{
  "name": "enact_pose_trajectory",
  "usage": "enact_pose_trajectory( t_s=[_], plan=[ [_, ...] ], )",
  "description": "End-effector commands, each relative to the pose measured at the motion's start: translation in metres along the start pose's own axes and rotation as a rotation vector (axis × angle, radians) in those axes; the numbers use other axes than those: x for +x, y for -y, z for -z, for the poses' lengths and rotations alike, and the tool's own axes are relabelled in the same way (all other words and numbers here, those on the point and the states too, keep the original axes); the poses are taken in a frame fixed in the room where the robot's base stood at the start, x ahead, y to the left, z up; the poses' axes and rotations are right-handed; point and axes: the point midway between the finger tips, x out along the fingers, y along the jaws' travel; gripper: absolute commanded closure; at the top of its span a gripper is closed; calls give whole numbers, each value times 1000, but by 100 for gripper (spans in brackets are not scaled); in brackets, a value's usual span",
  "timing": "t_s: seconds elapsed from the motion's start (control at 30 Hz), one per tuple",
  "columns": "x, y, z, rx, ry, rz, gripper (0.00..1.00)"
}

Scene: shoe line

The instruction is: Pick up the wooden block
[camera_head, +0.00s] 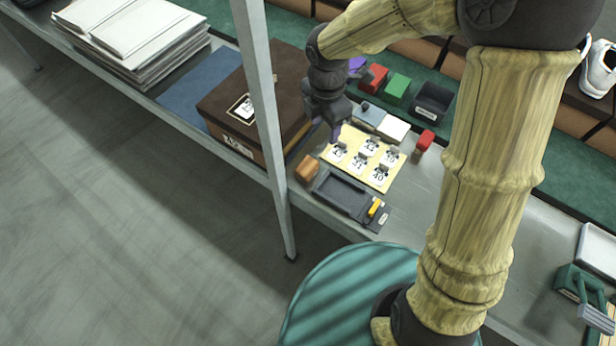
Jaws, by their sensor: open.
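The wooden block (307,168) is a small orange-brown block on the grey bench, near its front edge. It sits just left of a yellow board with number tags and behind the left end of a dark tray. My gripper (332,126), dark with purple fingertips, hangs over the bench behind the block and slightly to its right. It is open and apart from the block. My wrist hides part of the fingers.
A brown shoe box (240,117) stands left of the block, behind a grey post (263,100). The yellow board (375,178) and dark tray (342,190) lie close on the right. Red (375,77) and green (396,88) blocks and a black bin (433,103) are farther back.

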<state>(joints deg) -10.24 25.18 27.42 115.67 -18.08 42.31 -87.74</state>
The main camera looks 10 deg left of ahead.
Motion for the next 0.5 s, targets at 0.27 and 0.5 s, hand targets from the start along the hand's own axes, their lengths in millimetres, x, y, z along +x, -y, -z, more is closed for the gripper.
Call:
enact_pose_trajectory(
  t_s=[0.27,0.5],
  plan=[
    [24,-29,28,-370,-18,8,47],
    [22,-28,26,-367,-18,8,47]
  ],
)
